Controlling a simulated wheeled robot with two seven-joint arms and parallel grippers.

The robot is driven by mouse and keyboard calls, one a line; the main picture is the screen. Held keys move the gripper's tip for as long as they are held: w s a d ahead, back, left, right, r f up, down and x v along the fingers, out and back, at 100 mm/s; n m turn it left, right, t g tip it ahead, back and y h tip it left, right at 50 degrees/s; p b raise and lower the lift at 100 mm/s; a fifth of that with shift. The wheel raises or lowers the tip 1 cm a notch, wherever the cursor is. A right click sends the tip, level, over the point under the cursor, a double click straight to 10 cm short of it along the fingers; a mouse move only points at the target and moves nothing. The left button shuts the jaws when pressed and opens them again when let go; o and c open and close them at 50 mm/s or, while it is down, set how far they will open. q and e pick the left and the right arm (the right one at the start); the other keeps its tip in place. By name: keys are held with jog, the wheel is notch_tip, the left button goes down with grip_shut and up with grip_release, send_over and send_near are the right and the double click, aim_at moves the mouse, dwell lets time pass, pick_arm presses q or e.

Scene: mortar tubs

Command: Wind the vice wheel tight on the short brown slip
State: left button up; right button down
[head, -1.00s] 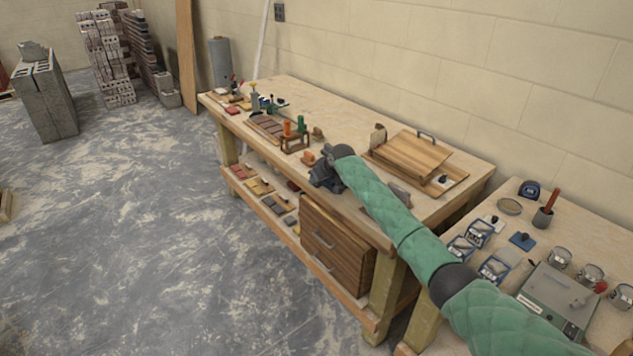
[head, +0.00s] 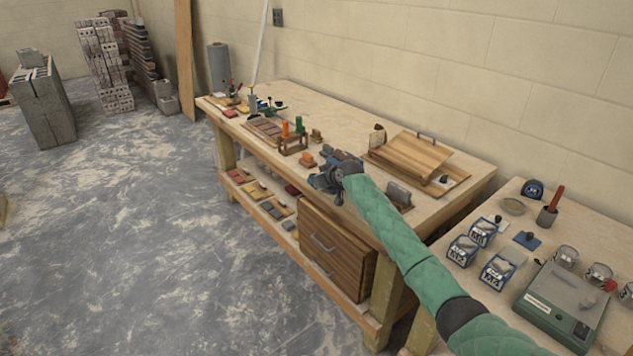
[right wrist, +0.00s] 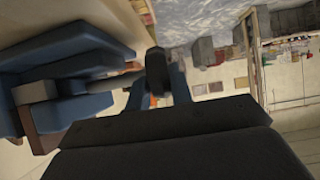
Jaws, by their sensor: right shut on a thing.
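The blue vice (head: 346,157) stands near the front edge of the long workbench, partly hidden by my right gripper (head: 334,183). In the right wrist view the vice's thick blue body (right wrist: 85,68) fills the left side. A brown piece (right wrist: 40,141), seemingly the slip, shows at its jaws; I cannot tell how firmly it is held. My right gripper (right wrist: 158,78) is shut on a dark knob (right wrist: 156,66), seemingly the vice wheel's handle. The rest of the wheel is hidden. My left gripper is not in view.
A wooden board with a handle (head: 412,152) lies right of the vice. A small rack with orange and green handles (head: 292,143) stands to its left. Drawers (head: 335,247) sit below. A second bench with tubs and a grey-green machine (head: 560,302) stands at the right.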

jog(key=shift+s+a+f, duration=0.1)
jog(key=shift+f, duration=0.15)
jog(key=c, duration=1.3)
grip_release()
jog(key=shift+o, duration=0.2)
jog(key=shift+r, duration=0.15)
jog(key=shift+s+d+r, duration=0.2)
jog(key=shift+s+d, duration=0.05)
jog(key=shift+d, duration=0.05)
pick_arm(q)
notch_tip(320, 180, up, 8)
jog(key=b, duration=0.2)
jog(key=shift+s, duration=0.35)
pick_arm(e)
jog(key=v, duration=0.7)
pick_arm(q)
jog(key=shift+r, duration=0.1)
pick_arm(e)
jog(key=shift+a, duration=0.1)
